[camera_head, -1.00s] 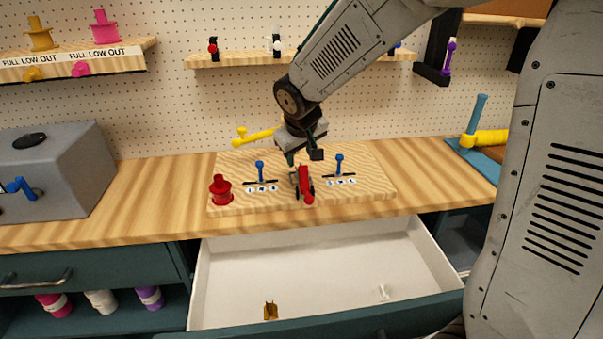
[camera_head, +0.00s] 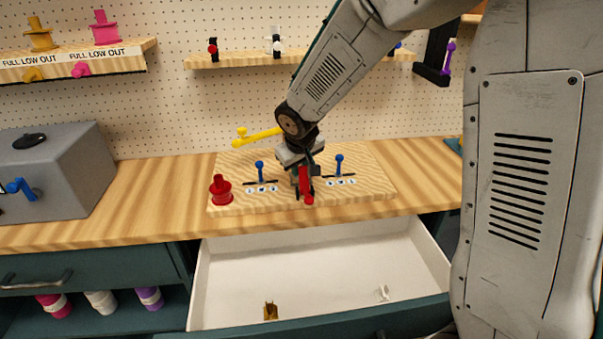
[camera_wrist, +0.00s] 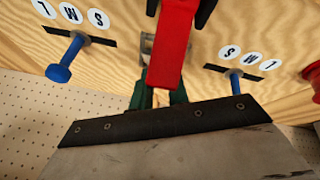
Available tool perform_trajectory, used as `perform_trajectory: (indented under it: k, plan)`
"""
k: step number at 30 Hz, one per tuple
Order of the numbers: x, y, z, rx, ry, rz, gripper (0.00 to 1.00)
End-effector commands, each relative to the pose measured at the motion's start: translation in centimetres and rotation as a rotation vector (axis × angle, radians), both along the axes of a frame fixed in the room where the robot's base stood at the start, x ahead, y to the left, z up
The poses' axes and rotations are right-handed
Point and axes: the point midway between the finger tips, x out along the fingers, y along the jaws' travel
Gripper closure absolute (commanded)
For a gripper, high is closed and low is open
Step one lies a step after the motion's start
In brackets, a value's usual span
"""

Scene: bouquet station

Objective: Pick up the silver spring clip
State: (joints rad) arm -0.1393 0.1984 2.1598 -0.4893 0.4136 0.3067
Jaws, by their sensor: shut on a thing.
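A small pale silver-white clip (camera_head: 383,293) lies on the drawer floor toward the front right. A brass-coloured clip (camera_head: 270,311) lies toward the front left. My gripper (camera_head: 303,170) is well above and behind both, over the wooden board. It is shut on the red lever (camera_head: 306,187) at the board's middle. The wrist view shows the dark green fingertips (camera_wrist: 160,97) close around the lower end of the red lever (camera_wrist: 170,45). The exact contact is partly hidden by my gripper's body. A grey part shows beneath the lever.
The white drawer (camera_head: 320,262) is open below the counter. Blue pegs (camera_head: 260,171) with S-M-L labels flank the lever. A red spool (camera_head: 220,190) and yellow handle (camera_head: 258,134) are close by. A grey box (camera_head: 60,150) stands at left; a shelf hangs behind.

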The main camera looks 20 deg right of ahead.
Motion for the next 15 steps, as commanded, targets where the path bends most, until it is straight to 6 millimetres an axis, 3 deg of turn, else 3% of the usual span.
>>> perform_trajectory:
  k: [8,15]
  plan:
    - [0.1,0.0,1.2,0.0,-0.003,-0.001,1.0]
    - [0.1,0.0,6.0,0.001,-0.006,-0.001,1.0]
